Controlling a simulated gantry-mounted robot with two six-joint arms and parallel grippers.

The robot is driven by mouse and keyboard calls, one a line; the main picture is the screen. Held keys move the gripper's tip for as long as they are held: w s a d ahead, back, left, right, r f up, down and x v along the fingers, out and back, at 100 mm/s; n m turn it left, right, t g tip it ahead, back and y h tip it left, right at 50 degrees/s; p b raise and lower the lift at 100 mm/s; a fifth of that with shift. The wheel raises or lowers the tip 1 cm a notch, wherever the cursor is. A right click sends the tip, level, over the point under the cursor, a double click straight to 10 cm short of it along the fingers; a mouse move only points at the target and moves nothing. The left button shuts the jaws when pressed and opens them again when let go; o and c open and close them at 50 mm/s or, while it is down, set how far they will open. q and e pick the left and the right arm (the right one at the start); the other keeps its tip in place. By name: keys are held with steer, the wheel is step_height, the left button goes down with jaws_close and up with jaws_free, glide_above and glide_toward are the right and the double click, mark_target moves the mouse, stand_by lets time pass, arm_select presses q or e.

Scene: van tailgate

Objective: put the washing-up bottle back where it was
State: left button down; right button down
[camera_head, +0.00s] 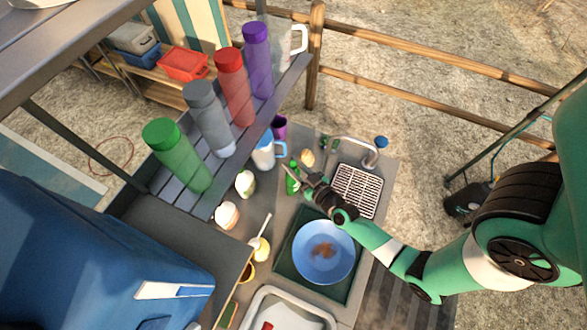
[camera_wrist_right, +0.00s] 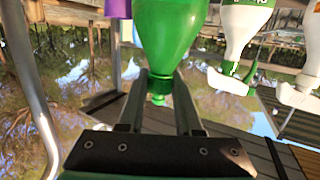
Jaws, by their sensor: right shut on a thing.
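The washing-up bottle is the green bottle (camera_head: 292,180) beside the tap end of the counter, in the middle of the head view. My right gripper (camera_head: 311,182) reaches it from the right and is shut on it. In the right wrist view the green bottle (camera_wrist_right: 169,35) appears upside down, its narrow end between the two fingers (camera_wrist_right: 160,92). I cannot tell whether its base touches the counter. My left gripper is not in view.
Near the bottle stand a white-and-blue jug (camera_head: 264,154), a purple cup (camera_head: 280,128) and white pots (camera_head: 228,215). A drying rack (camera_head: 358,190), tap (camera_head: 372,155) and blue bowl (camera_head: 323,265) lie right and below. Tall bottles stand on the shelf (camera_head: 222,172) above.

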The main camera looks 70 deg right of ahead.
steer(key=c, duration=0.6)
jaws_free()
steer(key=shift+r, duration=0.3)
steer(key=p+v, duration=0.1)
steer(key=v, duration=0.5)
steer(key=p+v, duration=0.1)
steer(key=v, duration=0.5)
steer(key=shift+f, duration=0.2)
steer(key=shift+d, duration=0.1)
